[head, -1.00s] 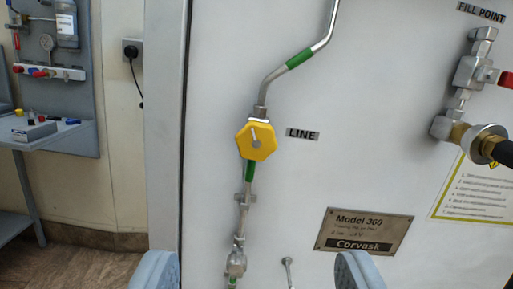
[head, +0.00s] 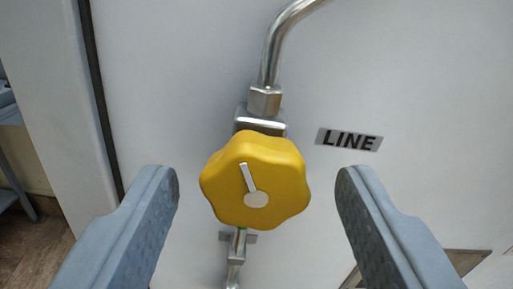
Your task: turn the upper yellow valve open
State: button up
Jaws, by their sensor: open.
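The yellow valve knob (head: 233,200) is in the middle of the head view, on a steel pipe line against a pale panel. It has a lobed rim, a round silver centre and a white pointer mark running up and slightly left. My gripper (head: 257,185) is open, with one grey finger to the left of the knob and one to the right. Clear gaps show between the knob and both fingers. Nothing is held. The lower end of the pipe is partly hidden behind the knob.
A LINE label (head: 349,139) is on the panel right of the knob. A bent steel pipe (head: 274,50) rises above it to the upper right. A metal plate (head: 468,263) shows at lower right, partly hidden by my right finger. The panel's left edge has a dark seam (head: 101,110).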

jog(key=shift+w, duration=0.35)
jog(key=shift+c, duration=0.3)
jog(key=c, duration=0.9)
jog(key=shift+c, duration=0.2)
